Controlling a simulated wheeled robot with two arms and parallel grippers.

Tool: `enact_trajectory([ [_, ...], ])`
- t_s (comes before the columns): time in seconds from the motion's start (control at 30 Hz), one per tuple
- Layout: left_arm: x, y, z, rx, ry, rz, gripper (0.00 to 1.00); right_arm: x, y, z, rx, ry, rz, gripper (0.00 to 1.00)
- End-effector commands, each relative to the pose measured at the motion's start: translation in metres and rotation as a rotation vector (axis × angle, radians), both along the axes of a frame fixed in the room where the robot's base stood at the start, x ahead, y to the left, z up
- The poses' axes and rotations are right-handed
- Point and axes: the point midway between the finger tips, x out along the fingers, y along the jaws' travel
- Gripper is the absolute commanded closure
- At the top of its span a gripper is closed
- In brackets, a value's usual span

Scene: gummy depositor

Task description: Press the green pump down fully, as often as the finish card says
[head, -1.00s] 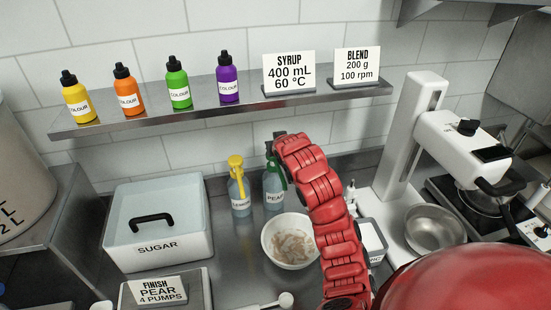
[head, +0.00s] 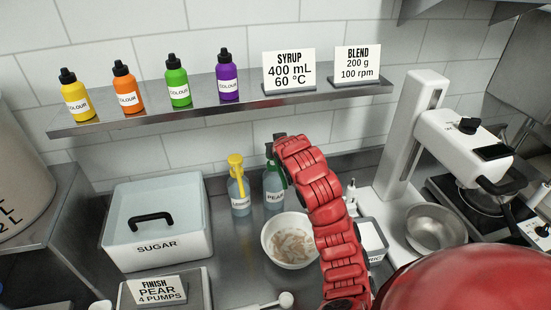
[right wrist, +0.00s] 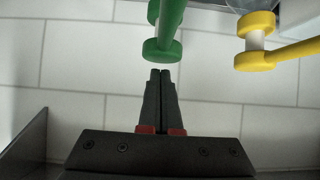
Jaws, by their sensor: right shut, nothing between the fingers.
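The green pump sits on a bottle labelled PEAR (head: 273,190), its head partly behind my right arm in the head view. In the right wrist view the green pump head (right wrist: 163,48) is just beyond my right gripper (right wrist: 160,73). The fingers are shut and empty, with a small gap in the picture between their tips and the pump head. I cannot tell the true distance. In the head view the fingers are mostly hidden by the red arm. The finish card (head: 157,290) reads "FINISH PEAR 4 PUMPS". My left gripper is not in view.
A bottle with a yellow pump (head: 237,185) stands just left of the pear bottle. A white bowl (head: 270,250) with pale pieces sits in front. A sugar bin (head: 190,250) is at left. A shelf (head: 150,122) with colour bottles runs above.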

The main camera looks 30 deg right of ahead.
Motion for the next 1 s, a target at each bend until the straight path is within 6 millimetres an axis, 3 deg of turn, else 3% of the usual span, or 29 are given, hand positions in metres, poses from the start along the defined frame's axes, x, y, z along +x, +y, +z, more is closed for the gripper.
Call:
enact_trajectory([
  [1.0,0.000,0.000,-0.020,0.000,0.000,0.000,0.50,-0.001,0.000,-0.035,0.002,0.006,-0.001,1.00],
])
